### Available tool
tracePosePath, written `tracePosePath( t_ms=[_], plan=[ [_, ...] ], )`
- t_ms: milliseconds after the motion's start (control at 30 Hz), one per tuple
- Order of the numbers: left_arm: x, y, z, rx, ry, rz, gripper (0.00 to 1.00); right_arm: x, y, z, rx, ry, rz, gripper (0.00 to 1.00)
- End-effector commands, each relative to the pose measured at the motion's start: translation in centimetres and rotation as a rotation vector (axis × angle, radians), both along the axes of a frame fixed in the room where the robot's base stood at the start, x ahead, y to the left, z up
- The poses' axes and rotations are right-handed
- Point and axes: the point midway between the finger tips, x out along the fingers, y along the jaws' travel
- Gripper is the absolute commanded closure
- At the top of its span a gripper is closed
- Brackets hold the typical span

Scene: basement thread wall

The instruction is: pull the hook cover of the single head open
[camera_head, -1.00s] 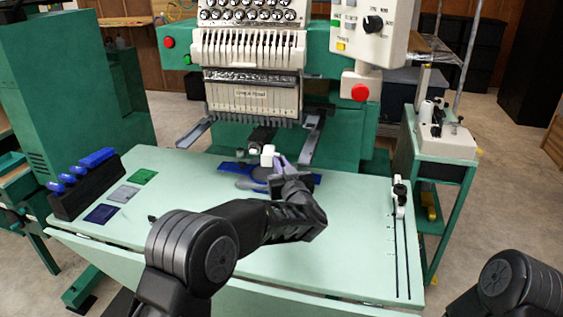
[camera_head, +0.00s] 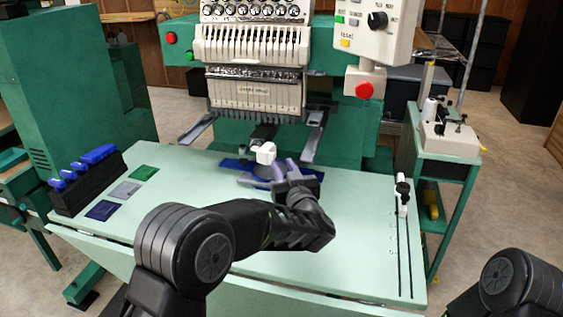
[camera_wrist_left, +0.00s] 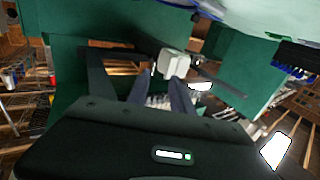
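The hook cover of the single head is a small white block (camera_head: 265,153) under the needle bar housing, at the far middle of the pale green table. It looks slightly tilted. My left gripper (camera_head: 284,162) is just right of it and nearer me, with two bluish fingers apart and nothing clearly between them. In the left wrist view the white cover (camera_wrist_left: 173,62) shows just beyond the fingertips (camera_wrist_left: 160,76); I cannot tell whether they touch it. My right gripper is out of view; only part of that arm shows at the lower right.
The sewing head (camera_head: 255,95) hangs above, with a grey arm on each side. A dark blue piece (camera_head: 235,164) lies below the cover. Blue-handled tools in a black rack (camera_head: 85,185) stand at left, a slotted rail (camera_head: 403,240) at right.

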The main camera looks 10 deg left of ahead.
Motion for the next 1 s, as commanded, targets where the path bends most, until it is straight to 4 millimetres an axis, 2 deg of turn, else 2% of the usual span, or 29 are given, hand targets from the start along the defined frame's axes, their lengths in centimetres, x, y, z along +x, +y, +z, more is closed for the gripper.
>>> tracePosePath(
  t_ms=[100, 233, 533, 667, 767, 867, 900, 1000],
  plan=[
    [-1.8, -1.2, -0.1, -0.001, 0.004, -0.008, 0.73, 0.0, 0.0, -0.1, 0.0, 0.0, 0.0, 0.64],
    [-3.0, -1.9, -0.2, 0.0, 0.005, -0.012, 0.73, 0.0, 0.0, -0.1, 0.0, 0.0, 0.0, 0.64],
    [-3.4, -2.2, -0.2, 0.0, 0.006, -0.013, 0.73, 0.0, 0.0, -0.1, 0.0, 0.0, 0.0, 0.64],
    [-3.3, -1.7, -0.4, -0.002, 0.008, -0.006, 0.82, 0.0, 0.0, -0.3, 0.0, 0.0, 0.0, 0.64],
    [-3.0, 0.5, 0.7, -0.013, -0.012, 0.028, 0.9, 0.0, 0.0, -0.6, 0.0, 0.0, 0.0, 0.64],
    [-2.9, 5.6, 2.7, 0.006, -0.048, 0.085, 0.98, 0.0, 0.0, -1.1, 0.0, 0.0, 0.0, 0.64],
    [-2.9, 8.3, 4.2, 0.051, -0.075, 0.089, 1.0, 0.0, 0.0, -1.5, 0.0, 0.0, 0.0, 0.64],
    [-3.3, 13.0, 7.2, 0.249, -0.105, 0.04, 1.0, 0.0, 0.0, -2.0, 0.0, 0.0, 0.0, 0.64]
  ],
)
